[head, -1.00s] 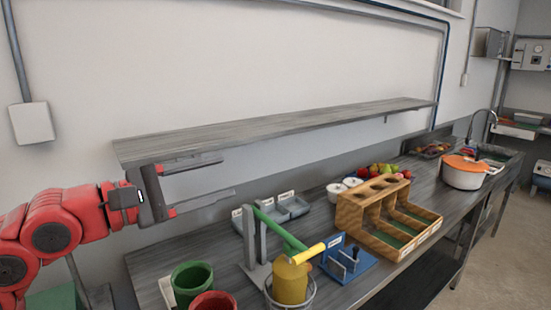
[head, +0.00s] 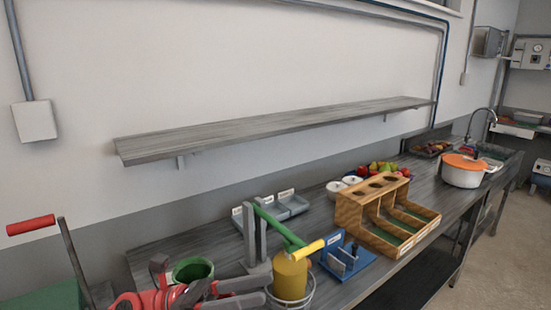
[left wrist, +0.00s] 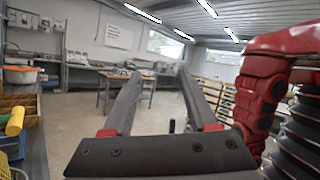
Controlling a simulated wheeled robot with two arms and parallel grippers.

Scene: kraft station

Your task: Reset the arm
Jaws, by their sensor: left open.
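My left arm is red with a dark gripper. The left gripper (head: 266,291) is low at the bottom edge of the head view, in front of the counter and beside the yellow juicer-like piece. Its two grey fingers stand apart with nothing between them. In the left wrist view the gripper (left wrist: 160,74) points out into the room, its fingers spread and empty. A red arm link of mine shows at the right of that view. My right gripper is in neither view.
The counter (head: 315,225) holds a green cup (head: 193,270), a yellow press cup (head: 289,277) with a green lever, a wooden rack (head: 362,211), a blue stand (head: 347,261) and an orange-lidded pot (head: 463,173). A shelf (head: 280,127) hangs above. Space above the counter is free.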

